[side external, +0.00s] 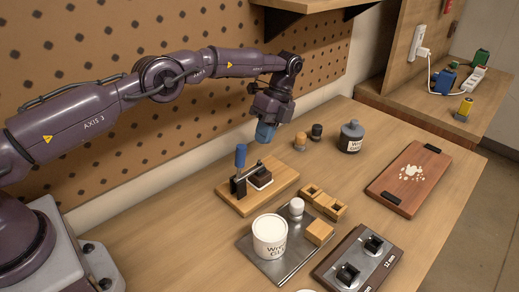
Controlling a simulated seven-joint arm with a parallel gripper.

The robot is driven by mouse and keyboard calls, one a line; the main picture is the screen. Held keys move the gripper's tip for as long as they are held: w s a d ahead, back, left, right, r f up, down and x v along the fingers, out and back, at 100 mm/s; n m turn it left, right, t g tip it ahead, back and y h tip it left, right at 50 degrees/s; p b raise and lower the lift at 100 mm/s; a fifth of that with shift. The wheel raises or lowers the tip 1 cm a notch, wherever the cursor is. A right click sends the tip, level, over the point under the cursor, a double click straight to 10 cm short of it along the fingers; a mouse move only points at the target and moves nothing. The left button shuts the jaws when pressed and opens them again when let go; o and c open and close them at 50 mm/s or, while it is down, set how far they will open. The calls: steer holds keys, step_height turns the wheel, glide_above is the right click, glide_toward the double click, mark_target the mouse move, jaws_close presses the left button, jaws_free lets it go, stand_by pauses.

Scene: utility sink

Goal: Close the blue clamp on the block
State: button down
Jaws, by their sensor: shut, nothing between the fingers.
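The clamp has an upright blue handle (240,156) and a dark metal body (238,186) on a light wooden base board (228,201). A dark block (261,180) sits on the board just right of the clamp body. A thin dark bar reaches from the clamp toward the block; I cannot tell whether it touches it. My gripper (265,134) points down with its blue fingers together and empty. In the picture it is above and right of the handle, apart from it.
A metal tray (273,264) in front holds a white glue tub (270,236), a small white-capped bottle (296,208) and a wooden block (319,233). Wooden pieces (323,202) lie right of the clamp board. A dark bottle (351,137) and small pegs stand behind. A pegboard wall rises behind.

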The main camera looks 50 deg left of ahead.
steer(key=shift+r, duration=2.1)
steer(key=s+r+n+t, duration=0.3)
steer(key=s+r+n, duration=0.3)
steer(key=s, duration=0.5)
steer(key=s+a+r+n+t, duration=0.1)
steer(key=s+r+n+t, duration=0.3)
steer(key=s, duration=0.6)
steer(key=s+r+n+t, duration=0.3)
steer(key=s+r+n, duration=0.5)
steer(key=s, duration=0.3)
steer(key=shift+s+a+t, duration=0.15)
steer(key=shift+s+t, duration=0.15)
steer(key=shift+s, duration=0.05)
